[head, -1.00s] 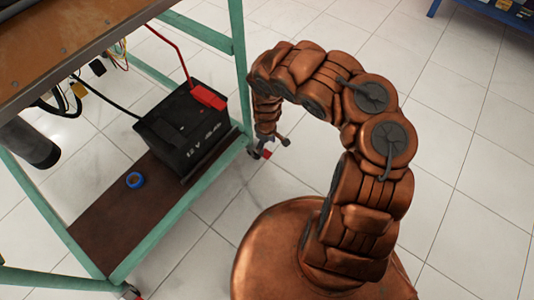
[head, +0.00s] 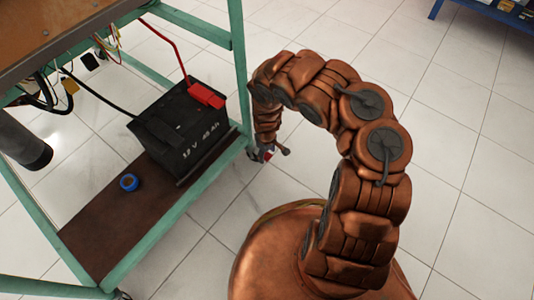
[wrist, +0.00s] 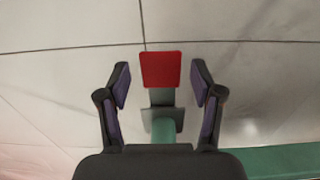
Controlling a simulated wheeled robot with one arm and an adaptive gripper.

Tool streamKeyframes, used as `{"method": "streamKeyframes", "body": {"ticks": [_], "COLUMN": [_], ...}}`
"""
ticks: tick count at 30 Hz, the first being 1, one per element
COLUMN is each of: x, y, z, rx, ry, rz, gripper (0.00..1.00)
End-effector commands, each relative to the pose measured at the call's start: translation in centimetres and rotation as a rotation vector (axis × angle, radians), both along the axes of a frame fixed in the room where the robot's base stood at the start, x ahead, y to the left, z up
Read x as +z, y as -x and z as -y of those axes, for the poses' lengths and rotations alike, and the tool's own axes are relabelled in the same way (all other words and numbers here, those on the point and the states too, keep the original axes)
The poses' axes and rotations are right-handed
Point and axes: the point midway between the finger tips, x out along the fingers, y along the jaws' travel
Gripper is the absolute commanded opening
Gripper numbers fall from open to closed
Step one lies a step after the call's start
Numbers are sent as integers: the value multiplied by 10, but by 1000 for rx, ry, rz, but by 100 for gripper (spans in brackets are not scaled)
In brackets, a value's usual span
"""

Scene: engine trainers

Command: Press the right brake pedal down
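A red brake pedal (wrist: 161,69) shows in the wrist view as a flat square plate on a grey bracket, in front of a green frame leg. It sits between the lines of my two fingers, near the fingertips. My gripper (wrist: 160,80) is open, with nothing held. I cannot tell whether it touches the pedal. In the head view, the pedal is a small red spot (head: 268,156) at the foot of the stand's green leg, with my gripper (head: 281,150) right beside it. The wheel under the pedal is mostly hidden.
The green-framed engine stand (head: 238,75) fills the left. Its brown lower shelf (head: 100,225) carries a black battery (head: 180,130) with a red clamp and a blue ring (head: 129,183). Wires hang above. White tiled floor is free on the right. A blue shelf (head: 490,10) stands far back.

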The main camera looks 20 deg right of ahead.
Motion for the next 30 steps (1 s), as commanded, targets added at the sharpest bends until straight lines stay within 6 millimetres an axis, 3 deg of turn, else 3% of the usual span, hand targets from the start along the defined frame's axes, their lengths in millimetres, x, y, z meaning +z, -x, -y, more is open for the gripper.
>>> {"method": "streamKeyframes", "body": {"ticks": [2,18,30], "x": [0,0,0], "y": [0,-1,-3], "z": [0,1,1], "rx": [0,-1,-2], "ry": [0,0,-4], "rz": [0,1,9], "gripper": [54,0,0]}}
